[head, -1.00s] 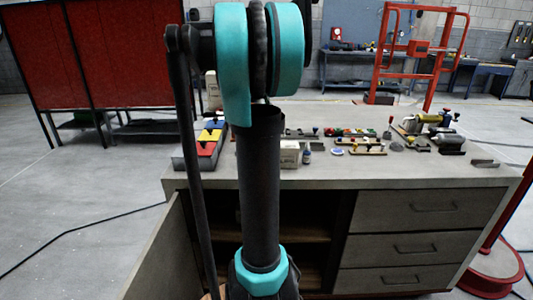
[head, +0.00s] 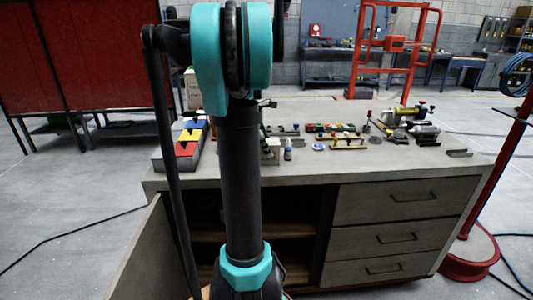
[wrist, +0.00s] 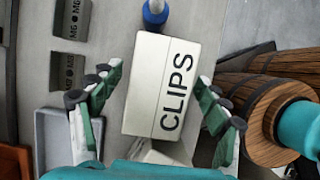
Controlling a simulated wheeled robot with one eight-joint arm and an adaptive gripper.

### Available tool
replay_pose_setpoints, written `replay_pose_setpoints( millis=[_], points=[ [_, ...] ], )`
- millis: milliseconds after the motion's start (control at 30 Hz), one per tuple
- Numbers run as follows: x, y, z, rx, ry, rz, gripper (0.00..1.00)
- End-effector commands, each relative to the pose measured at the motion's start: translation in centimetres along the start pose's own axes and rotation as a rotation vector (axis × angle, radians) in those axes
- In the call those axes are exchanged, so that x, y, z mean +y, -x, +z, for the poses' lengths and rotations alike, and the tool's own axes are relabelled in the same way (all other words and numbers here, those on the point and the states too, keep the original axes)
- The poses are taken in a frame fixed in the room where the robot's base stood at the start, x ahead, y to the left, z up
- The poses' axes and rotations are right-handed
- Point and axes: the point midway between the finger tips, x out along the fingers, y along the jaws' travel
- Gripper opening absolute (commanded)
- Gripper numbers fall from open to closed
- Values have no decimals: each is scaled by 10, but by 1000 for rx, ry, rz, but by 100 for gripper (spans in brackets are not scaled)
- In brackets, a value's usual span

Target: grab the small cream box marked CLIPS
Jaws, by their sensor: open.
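The cream box marked CLIPS (wrist: 150,75) fills the middle of the wrist view, its lettering running up its right half. My gripper (wrist: 157,80) is open, with one green-and-grey finger on each side of the box and a gap on both sides. I cannot tell how far above the box the fingertips are. In the head view a small pale box (head: 271,153) shows on the bench, partly hidden by my arm.
Grey marked blocks (wrist: 70,72) and a grey tray (wrist: 52,135) lie left. Brown wooden round pieces (wrist: 255,115) lie close right. Colored bins (head: 187,148) stand at the bench's left.

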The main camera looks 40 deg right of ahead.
Motion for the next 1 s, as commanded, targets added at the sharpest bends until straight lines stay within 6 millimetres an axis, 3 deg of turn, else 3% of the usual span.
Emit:
replay_pose_setpoints(
  millis=[233,1000],
  points=[
    [0,-26,2,0,-1,0,76],
    [1,-31,0,0,0,0,76]
  ],
)
